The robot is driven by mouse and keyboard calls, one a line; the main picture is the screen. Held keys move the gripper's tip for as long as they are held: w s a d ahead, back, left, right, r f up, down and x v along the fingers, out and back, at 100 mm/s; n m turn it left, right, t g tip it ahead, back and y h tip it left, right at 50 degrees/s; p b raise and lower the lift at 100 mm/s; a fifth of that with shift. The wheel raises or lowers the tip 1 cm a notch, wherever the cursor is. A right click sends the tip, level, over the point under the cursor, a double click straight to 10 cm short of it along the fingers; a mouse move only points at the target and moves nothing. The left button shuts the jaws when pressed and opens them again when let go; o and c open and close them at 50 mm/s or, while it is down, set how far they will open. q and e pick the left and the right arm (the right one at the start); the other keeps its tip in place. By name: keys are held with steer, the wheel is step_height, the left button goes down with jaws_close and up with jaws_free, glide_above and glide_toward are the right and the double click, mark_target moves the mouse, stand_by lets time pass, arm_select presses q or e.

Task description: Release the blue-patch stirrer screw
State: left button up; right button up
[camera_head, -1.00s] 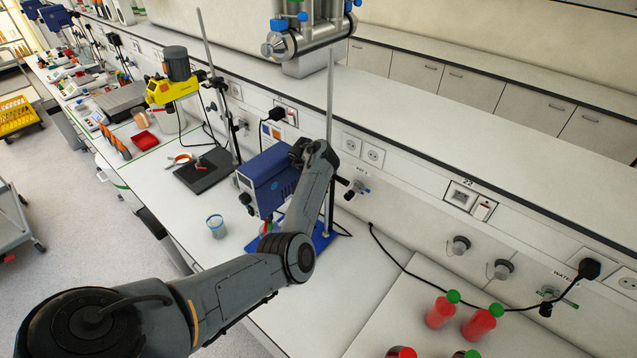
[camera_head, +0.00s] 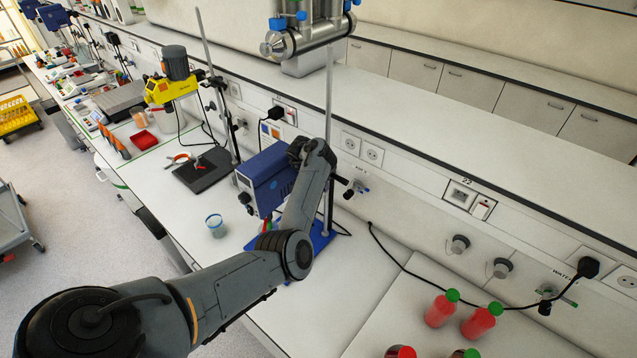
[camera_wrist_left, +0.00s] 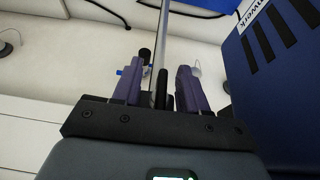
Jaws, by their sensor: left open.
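The blue stirrer (camera_head: 264,180) hangs at a metal stand rod (camera_head: 329,95) above a blue base plate (camera_head: 322,240). Its striped blue housing also fills the right of the left wrist view (camera_wrist_left: 275,75). My right gripper is out of view.
Red bottles (camera_head: 441,308) stand at the front right.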

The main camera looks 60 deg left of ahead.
arm_select(q)
steer(key=shift+r, duration=0.1)
steer(key=shift+s+r, duration=0.3)
steer(key=shift+r, duration=0.15)
steer(key=v, duration=0.9)
steer(key=shift+r, duration=0.25)
steer(key=shift+s+d, duration=0.1)
